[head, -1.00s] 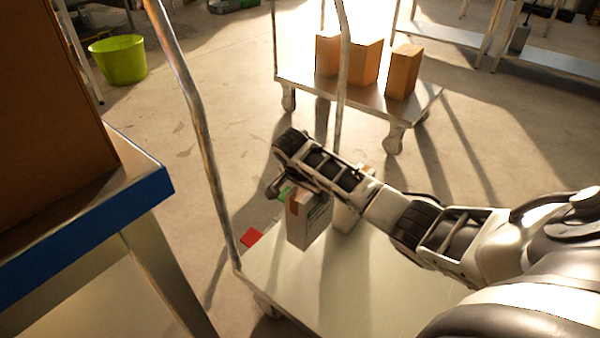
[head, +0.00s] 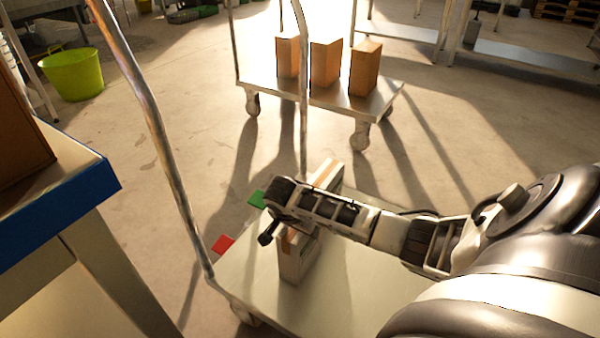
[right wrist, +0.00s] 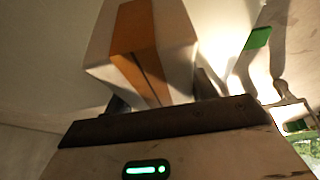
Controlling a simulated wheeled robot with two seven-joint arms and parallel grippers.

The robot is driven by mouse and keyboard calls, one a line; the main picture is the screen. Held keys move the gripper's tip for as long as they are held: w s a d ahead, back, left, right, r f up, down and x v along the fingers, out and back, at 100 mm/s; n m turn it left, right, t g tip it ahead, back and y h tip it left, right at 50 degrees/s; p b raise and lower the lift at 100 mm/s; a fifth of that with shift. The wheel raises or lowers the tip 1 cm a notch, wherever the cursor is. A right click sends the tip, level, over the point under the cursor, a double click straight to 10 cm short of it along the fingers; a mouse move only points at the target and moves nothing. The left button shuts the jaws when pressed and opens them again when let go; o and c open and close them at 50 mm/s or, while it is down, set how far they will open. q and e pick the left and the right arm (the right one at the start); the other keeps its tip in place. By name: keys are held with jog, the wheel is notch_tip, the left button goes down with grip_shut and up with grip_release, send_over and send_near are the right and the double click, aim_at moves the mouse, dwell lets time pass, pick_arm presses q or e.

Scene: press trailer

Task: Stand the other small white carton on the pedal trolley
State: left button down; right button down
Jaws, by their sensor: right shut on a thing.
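My right gripper (head: 274,226) is shut on a small white carton (head: 295,262) with a brown tape strip. The carton is upright over the deck of the pedal trolley (head: 350,285), near its left side. I cannot tell whether its base touches the deck. In the right wrist view the carton (right wrist: 180,25) sits between the fingers, its taped face towards the camera. A second white carton (head: 329,171) with brown tape stands on the trolley just behind my right arm, its lower part hidden. The trolley has a red pedal (head: 223,243) and a green pedal (head: 257,199). My left gripper is out of view.
Metal uprights (head: 150,115) rise from the trolley's left edge. Another trolley (head: 350,103) with several brown cartons stands behind. A blue-edged table (head: 70,215) with a brown box is at left. A lime bucket (head: 72,75) stands on the floor. The near deck is bare.

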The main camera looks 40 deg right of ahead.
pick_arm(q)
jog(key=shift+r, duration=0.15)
pick_arm(e)
jog(key=shift+w+r, duration=0.15)
jog(key=shift+r, duration=0.1)
jog(key=shift+f, duration=0.15)
jog(key=shift+c, duration=2.4)
grip_release()
jog(key=shift+f, duration=0.15)
jog(key=p+v, duration=0.5)
jog(key=v, duration=0.6)
jog(key=shift+r, duration=0.35)
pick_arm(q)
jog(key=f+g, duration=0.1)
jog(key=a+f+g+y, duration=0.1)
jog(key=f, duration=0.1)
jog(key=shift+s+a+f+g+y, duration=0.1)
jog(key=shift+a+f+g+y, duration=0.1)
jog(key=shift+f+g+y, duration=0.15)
pick_arm(e)
jog(key=shift+a+r, duration=0.15)
jog(key=shift+r, duration=0.2)
